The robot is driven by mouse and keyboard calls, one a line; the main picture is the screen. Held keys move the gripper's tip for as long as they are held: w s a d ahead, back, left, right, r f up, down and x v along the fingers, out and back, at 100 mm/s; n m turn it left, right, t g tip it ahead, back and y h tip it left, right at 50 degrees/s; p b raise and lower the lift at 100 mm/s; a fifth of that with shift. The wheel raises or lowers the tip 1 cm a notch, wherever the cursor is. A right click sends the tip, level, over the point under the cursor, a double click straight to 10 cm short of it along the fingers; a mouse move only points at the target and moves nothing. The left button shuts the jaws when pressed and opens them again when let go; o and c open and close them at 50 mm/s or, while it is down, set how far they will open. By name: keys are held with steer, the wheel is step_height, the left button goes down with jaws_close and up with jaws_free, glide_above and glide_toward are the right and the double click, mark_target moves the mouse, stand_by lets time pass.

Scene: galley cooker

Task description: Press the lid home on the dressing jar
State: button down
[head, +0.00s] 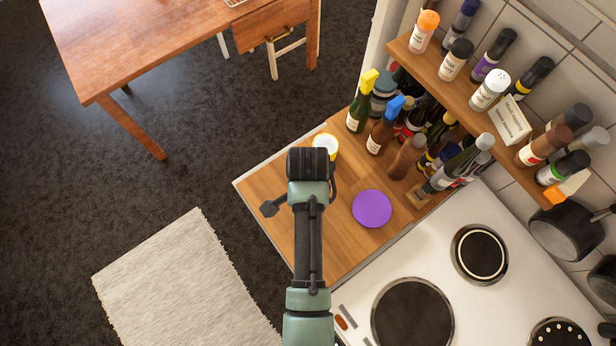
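A small round jar (326,144) with a white top and a yellow rim stands on the wooden counter, partly hidden behind the black end of my arm. It may be the dressing jar; I cannot tell whether its white top is a lid or how it is seated. A flat purple disc (372,208) lies on the counter to the right of my arm; I cannot tell if it is a lid or a mat. My arm reaches up over the counter, its end just below the jar in the picture. My gripper's fingertips are hidden beneath the wrist.
Several bottles, two with yellow and blue tops, crowd the counter's back right. A wall shelf (470,108) of spice jars overhangs them. A white cooker (440,262) with dark hotplates adjoins the counter. A wooden table (150,45) and a pale rug (185,285) lie left.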

stand_by(0.4)
steer(key=shift+c, duration=0.2)
jaws_free()
stand_by(0.3)
steer(key=shift+r, duration=3.5)
steer(key=shift+c, duration=0.2)
jaws_close()
steer(key=shift+f, duration=0.15)
